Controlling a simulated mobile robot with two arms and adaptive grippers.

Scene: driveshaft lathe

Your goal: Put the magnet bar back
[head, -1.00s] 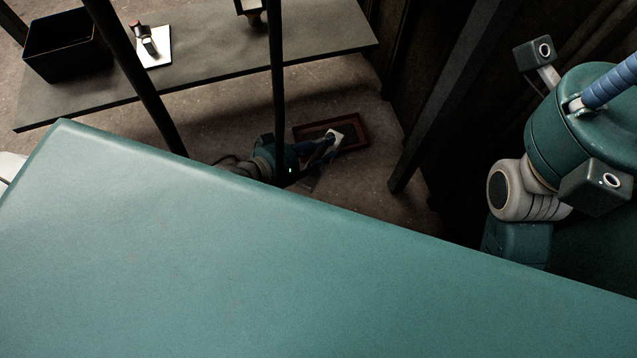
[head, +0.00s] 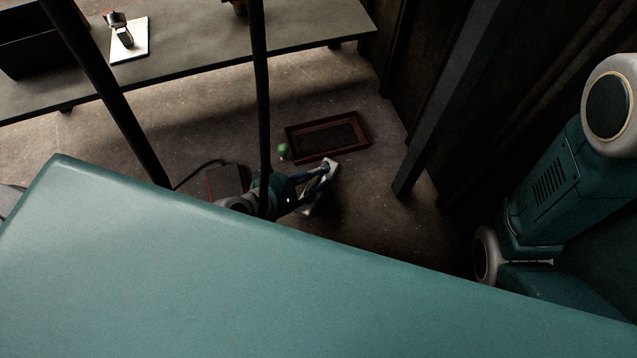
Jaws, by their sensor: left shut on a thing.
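My left gripper (head: 322,182) is low over the dark floor, just in front of the red-rimmed tray, beyond the edge of the large teal surface. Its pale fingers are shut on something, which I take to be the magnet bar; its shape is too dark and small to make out. A small green round thing (head: 284,151) shows at the tray's left edge; I cannot tell whether it belongs to the bar. My right arm is at the right edge, and its gripper is out of view.
The red-rimmed tray (head: 363,147) lies on the floor. A dark table (head: 200,62) at the back holds a black bin (head: 40,45) and a small device on a white plate (head: 140,42). Dark posts (head: 115,105) cross the view. A dark red-edged box (head: 226,180) sits left of my left gripper.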

